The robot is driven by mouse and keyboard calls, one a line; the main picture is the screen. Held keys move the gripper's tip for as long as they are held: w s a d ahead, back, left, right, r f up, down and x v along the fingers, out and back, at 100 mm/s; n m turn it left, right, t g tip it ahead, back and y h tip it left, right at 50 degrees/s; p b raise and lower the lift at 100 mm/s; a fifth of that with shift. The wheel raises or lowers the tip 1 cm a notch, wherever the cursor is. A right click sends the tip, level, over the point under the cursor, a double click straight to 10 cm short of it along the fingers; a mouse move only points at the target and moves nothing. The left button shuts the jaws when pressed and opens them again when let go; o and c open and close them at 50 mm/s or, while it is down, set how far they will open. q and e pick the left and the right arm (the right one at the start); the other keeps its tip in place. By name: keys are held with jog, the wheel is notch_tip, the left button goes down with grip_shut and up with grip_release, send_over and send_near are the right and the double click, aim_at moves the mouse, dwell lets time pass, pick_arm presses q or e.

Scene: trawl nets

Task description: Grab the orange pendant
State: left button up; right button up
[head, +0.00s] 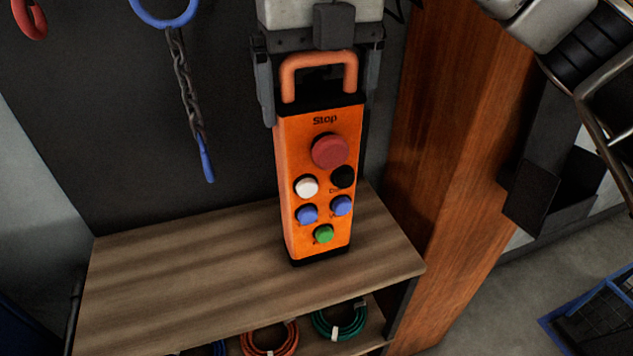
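The orange pendant (290,190) stands upright on a wooden shelf (170,270). Its front has a red stop button, a white, a black and a green button, and two blue ones. An orange loop handle (318,62) is at its top. My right gripper (318,85) comes down from above. Its dark fingers are spread, one on each side of the handle and the pendant's upper end. I see no clear grip; whether a finger touches the pendant cannot be told. My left gripper is not in view.
A blue ring with a chain (186,85) hangs on the dark back panel at left, beside a red hook (30,18). A wooden post (455,150) rises right of the shelf. Coiled orange (270,340) and green cables (340,322) lie below. The shelf's left part is bare.

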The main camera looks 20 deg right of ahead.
jog(key=c, duration=1.4)
jog(key=shift+r, duration=0.2)
jog(key=shift+c, duration=0.2)
